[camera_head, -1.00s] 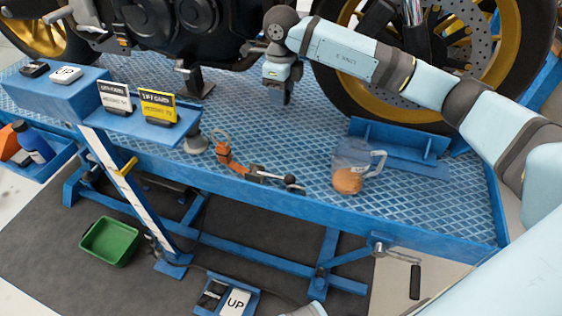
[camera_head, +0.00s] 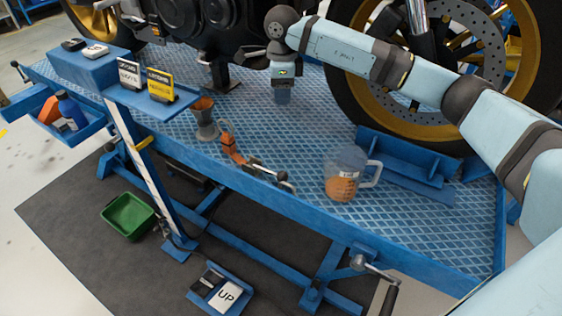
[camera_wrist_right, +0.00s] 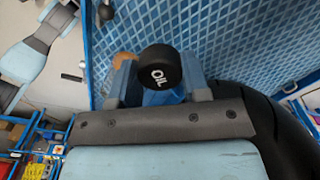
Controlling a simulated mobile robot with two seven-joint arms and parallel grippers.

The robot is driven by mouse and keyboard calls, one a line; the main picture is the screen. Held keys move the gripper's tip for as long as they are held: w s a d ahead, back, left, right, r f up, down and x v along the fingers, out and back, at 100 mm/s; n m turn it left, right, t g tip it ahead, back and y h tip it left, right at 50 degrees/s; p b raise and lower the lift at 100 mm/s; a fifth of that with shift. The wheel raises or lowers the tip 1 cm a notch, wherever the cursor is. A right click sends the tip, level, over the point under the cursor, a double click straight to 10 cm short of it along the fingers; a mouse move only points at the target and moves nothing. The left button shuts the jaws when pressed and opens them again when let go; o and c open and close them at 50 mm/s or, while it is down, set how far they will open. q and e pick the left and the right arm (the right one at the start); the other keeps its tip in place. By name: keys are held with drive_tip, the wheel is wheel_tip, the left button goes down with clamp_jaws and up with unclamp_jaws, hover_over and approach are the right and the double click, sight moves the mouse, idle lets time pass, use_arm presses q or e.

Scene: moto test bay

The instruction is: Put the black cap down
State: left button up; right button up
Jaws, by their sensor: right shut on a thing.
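The black cap (camera_wrist_right: 160,67), marked OIL in white, is between the fingers of my right gripper (camera_wrist_right: 158,85) in the right wrist view. The gripper is shut on it. In the head view my right gripper (camera_head: 283,96) points down above the blue lift deck (camera_head: 262,135), between the motorcycle's engine and its wheel. The cap cannot be made out there. The gap between gripper and deck is hard to judge. My left gripper is not in view.
A jug of amber liquid (camera_head: 342,186), an orange-handled tool (camera_head: 232,150) and a funnel (camera_head: 205,122) stand or lie along the deck's front. A blue bracket (camera_head: 410,160) is by the wheel (camera_head: 440,70). Bare deck lies between gripper and jug.

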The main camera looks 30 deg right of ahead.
drive_tip(key=shift+a+f, duration=0.1)
drive_tip(key=shift+f, duration=0.1)
drive_tip(key=b, duration=0.2)
hover_over(282, 157)
wheel_tip(282, 157, down, 15)
drive_tip(key=shift+a+r, duration=0.1)
wheel_tip(282, 157, down, 4)
drive_tip(key=shift+f+b, duration=0.25)
drive_tip(key=shift+b, duration=0.25)
drive_tip(key=shift+f, duration=0.2)
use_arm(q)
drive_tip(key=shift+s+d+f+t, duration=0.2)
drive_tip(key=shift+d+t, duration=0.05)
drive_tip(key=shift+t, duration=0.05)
